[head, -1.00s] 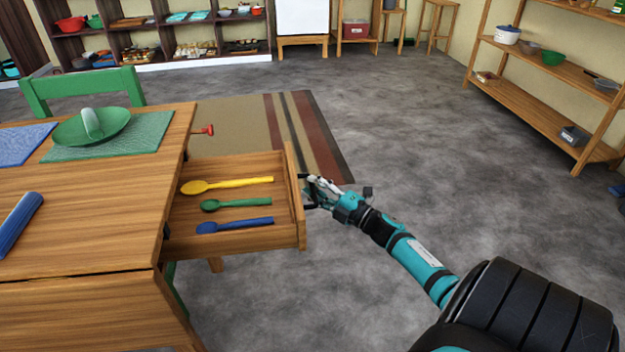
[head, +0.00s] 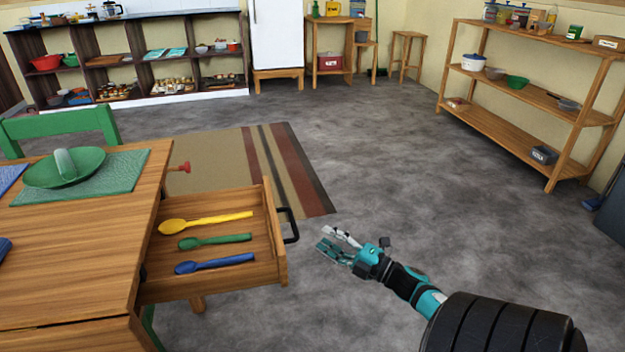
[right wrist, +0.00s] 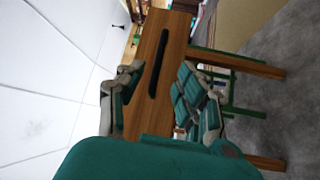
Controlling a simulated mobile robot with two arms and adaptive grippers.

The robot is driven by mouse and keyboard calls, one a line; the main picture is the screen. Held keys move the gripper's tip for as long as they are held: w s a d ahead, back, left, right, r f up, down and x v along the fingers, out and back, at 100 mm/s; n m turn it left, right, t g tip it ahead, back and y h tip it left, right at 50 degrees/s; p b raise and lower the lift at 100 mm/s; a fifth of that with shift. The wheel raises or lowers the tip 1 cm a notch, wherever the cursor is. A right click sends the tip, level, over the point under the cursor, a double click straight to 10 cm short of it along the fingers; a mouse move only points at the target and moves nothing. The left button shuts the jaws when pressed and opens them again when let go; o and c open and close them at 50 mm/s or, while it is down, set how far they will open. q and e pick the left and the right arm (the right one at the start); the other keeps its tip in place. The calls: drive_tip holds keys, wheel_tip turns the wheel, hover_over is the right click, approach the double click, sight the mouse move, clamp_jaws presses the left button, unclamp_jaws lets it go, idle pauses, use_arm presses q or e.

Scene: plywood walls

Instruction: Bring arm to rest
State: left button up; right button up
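My right gripper (head: 338,246) is in the head view, to the right of the open drawer and apart from its black handle (head: 289,226). Its fingers are spread and nothing is between them. In the right wrist view the gripper (right wrist: 155,105) is open, with the drawer front (right wrist: 160,65) and its dark handle (right wrist: 153,63) beyond the fingers. The wooden drawer (head: 283,262) is pulled out from the table and holds a yellow spoon (head: 205,222), a green spoon (head: 214,241) and a blue spoon (head: 214,263). My left gripper is not in view.
The wooden table (head: 80,265) stands at left with a green plate (head: 45,172) on a placemat (head: 120,175). A green chair (head: 60,125) is behind it. A striped rug (head: 225,160) lies beyond the drawer. A wooden shelf (head: 520,95) stands at right. Grey floor between is clear.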

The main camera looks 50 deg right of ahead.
drive_tip(key=shift+v, duration=0.8)
